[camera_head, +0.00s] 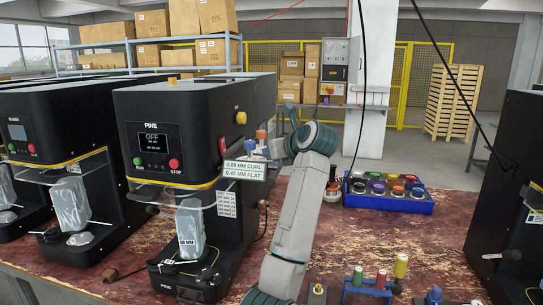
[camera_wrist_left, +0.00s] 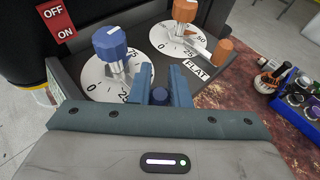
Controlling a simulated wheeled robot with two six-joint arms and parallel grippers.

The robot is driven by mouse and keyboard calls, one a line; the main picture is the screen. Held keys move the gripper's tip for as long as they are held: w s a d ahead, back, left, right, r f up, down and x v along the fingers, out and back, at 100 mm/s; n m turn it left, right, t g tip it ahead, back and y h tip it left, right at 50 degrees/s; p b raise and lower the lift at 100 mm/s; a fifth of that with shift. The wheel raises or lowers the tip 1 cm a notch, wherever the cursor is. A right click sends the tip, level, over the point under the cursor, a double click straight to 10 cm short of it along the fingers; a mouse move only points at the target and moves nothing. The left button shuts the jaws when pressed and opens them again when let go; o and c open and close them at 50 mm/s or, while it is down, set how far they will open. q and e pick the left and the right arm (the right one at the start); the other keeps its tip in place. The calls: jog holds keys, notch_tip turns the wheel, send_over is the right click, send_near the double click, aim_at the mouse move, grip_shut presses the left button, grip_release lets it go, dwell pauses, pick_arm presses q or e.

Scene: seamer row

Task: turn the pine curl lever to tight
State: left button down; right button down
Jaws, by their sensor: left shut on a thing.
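The PINE seamer (camera_head: 180,150) stands left of centre in the head view, its screen reading OFF. On a side bracket are a blue knob (camera_wrist_left: 110,42) over the curl dial (camera_wrist_left: 98,78) and an orange knob (camera_wrist_left: 185,10) over the flat dial (camera_wrist_left: 170,40). The flat lever has an orange end (camera_wrist_left: 222,52). My left gripper (camera_wrist_left: 160,82) is shut on the dark blue end of the curl lever (camera_wrist_left: 158,95), just right of the blue knob. The fingers hide part of the curl dial and its wording. My right gripper is in neither view.
A sign (camera_head: 244,170) reads 0.60 MM curl, 0.45 MM flat. A blue tray of coloured jars (camera_head: 388,207) stands right of my arm. A rack of coloured handles (camera_head: 368,288) is at the front edge. Another black machine (camera_head: 512,200) borders the right. Worn red bench lies between.

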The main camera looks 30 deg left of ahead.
pick_arm(q)
jog(key=shift+s, duration=0.1)
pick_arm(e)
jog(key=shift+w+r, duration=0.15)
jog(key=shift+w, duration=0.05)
pick_arm(q)
jog(key=c, duration=1.3)
grip_release()
jog(key=shift+c, duration=0.2)
